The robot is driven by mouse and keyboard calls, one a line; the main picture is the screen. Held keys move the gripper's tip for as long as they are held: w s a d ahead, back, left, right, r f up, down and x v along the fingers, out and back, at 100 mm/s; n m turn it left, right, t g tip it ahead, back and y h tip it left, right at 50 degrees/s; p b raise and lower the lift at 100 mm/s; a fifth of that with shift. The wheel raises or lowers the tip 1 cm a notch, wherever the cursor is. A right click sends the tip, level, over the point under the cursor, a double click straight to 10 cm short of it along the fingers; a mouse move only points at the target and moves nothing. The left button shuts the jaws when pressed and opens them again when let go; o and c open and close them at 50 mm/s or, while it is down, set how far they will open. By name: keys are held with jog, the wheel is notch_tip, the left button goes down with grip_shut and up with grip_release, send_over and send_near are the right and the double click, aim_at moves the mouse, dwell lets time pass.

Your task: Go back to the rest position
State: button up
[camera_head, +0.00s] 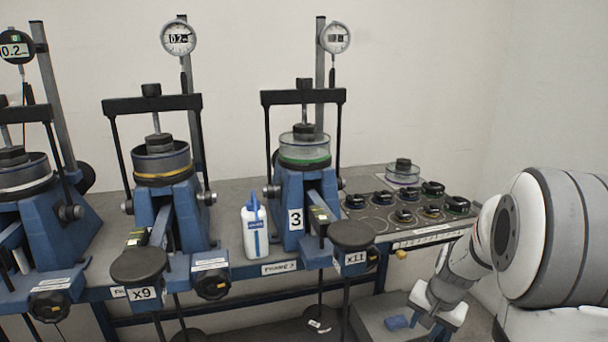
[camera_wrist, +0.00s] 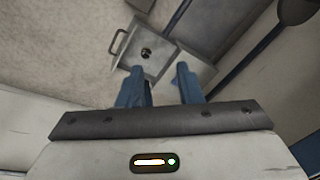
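My arm shows at the right of the head view, bent down in front of the bench's right end. My gripper (camera_wrist: 160,85) shows in the wrist view with its two blue fingers apart and nothing between them. It points down toward the floor. Below it is a grey box (camera_wrist: 150,45) with a handle and a small dark round thing on it. In the head view the gripper's fingertips are hard to make out beside the grey box.
A blue bench holds several lever frames, one marked 3 (camera_head: 296,219). A white bottle (camera_head: 255,232) stands between two frames. Black hanger plates (camera_head: 352,234) jut out in front. A tray of dark weights (camera_head: 405,207) lies at the bench's right. Walls stand behind and right.

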jog(key=s+a+r+n+p, duration=0.2)
jog(key=s+a+r+p, duration=0.2)
jog(key=s+r, duration=0.2)
jog(key=s+a+r+n+p, duration=0.3)
jog(key=s+a+r+p, duration=0.1)
jog(key=r, duration=0.7)
jog(key=s+a+r+n+p, duration=0.2)
jog(key=s+a+r+p, duration=0.2)
jog(key=s+r+p, duration=0.2)
notch_tip(320, 180, up, 3)
jog(key=shift+s+a+r+h, duration=0.1)
jog(key=shift+s+a+h, duration=0.25)
jog(key=shift+s, duration=0.6)
jog(key=shift+d, duration=0.15)
